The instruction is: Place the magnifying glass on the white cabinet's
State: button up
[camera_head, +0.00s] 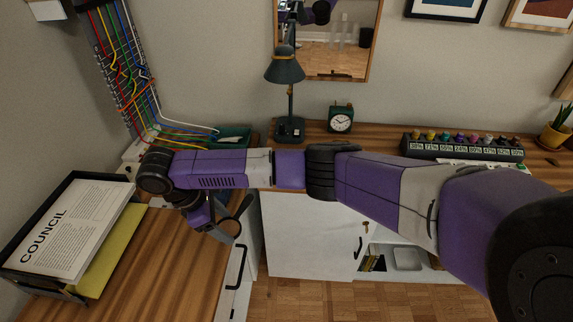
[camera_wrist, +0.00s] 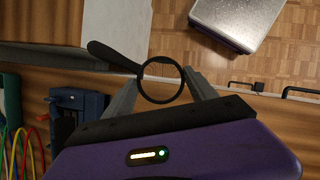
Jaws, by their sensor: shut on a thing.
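The magnifying glass (camera_wrist: 112,56) has a black handle and a round black rim. In the wrist view my gripper (camera_wrist: 161,82) is shut across the rim, with one grey finger on each side and the handle pointing to the upper left. In the head view my gripper (camera_head: 222,232) hangs at the left, in front of the desk corner, and the dark handle (camera_head: 244,204) sticks out to its right. The white cabinet (camera_head: 308,235) stands under the back desk, partly hidden behind my arm. It has dark handles and an open shelf at the right.
A paper tray (camera_head: 20,275) lies on the left desk. A desk lamp (camera_head: 285,65), a green clock (camera_head: 340,118) and a rack of several bottles (camera_head: 462,148) stand on the back desk. Coloured cables (camera_head: 120,70) run down the left wall.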

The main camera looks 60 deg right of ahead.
jog(key=s+d+r+n+t, duration=0.25)
jog(key=d+n, duration=0.35)
jog(key=d, duration=0.5)
jog(key=s+d+r+n+t, duration=0.25)
jog(key=d+n, duration=0.25)
jog(key=d, duration=0.6)
jog(key=s+d+r+n+t, duration=0.1)
jog(key=s+d+r+n, duration=0.15)
jog(key=d+n, duration=0.6)
jog(key=f, duration=0.3)
jog(key=d+f+m, duration=0.1)
jog(key=f, duration=0.2)
jog(key=d+f+m, duration=0.1)
jog(key=f, duration=0.2)
jog(key=shift+w+f+p, duration=0.2)
jog(key=shift+w+p, duration=0.15)
jog(key=shift+p, duration=0.05)
jog(key=o, duration=1.6)
